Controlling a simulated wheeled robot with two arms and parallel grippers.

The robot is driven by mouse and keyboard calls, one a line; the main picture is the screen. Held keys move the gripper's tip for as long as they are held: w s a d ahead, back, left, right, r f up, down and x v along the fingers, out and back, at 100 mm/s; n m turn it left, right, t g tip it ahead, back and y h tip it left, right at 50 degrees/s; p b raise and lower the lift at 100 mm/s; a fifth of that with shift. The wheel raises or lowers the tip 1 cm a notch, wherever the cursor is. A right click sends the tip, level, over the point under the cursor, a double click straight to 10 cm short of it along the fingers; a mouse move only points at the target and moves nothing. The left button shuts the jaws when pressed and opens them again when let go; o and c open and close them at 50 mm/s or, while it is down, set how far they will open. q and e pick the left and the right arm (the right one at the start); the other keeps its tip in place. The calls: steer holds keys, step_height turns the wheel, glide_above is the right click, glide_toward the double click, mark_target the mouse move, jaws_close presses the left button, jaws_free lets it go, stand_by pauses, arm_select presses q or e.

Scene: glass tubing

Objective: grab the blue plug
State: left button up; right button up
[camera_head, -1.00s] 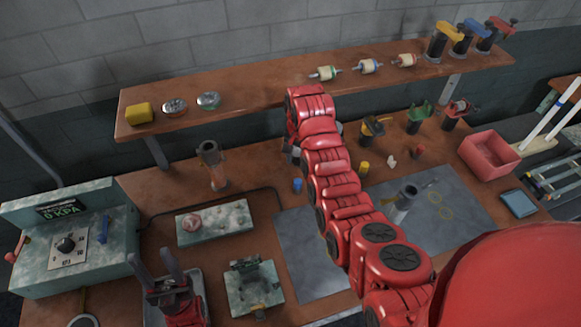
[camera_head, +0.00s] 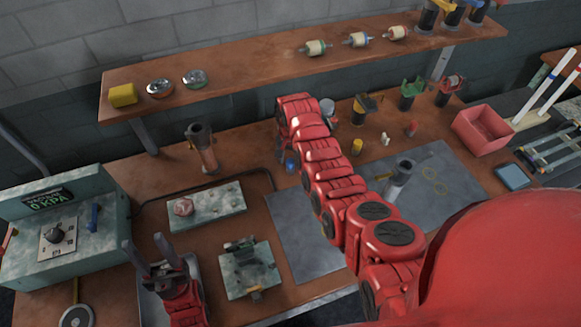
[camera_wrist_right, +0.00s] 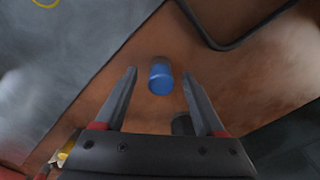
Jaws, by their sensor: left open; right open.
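The blue plug (camera_wrist_right: 161,76) stands on the brown bench in the right wrist view, between the fingertips of my open right gripper (camera_wrist_right: 159,72). It looks like a short cylinder with a lighter blue top, and I cannot tell how far below the tips it is. In the head view the blue plug (camera_head: 291,165) is partly hidden by my right arm. My left gripper (camera_head: 146,249) is open and empty at the lower left, apart from the plug.
A grey mat (camera_head: 300,235) lies just beside the plug. A yellow plug (camera_head: 357,147) and a red plug (camera_head: 411,129) stand to the right. A glass tube in a holder (camera_head: 202,150) stands to the left. A shelf (camera_head: 240,75) runs above. A dark cable (camera_wrist_right: 235,45) lies nearby.

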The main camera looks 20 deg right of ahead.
steer(key=shift+w+f, duration=0.15)
steer(key=shift+f, duration=0.1)
steer(key=shift+r, duration=0.1)
jaws_close()
stand_by(0.3)
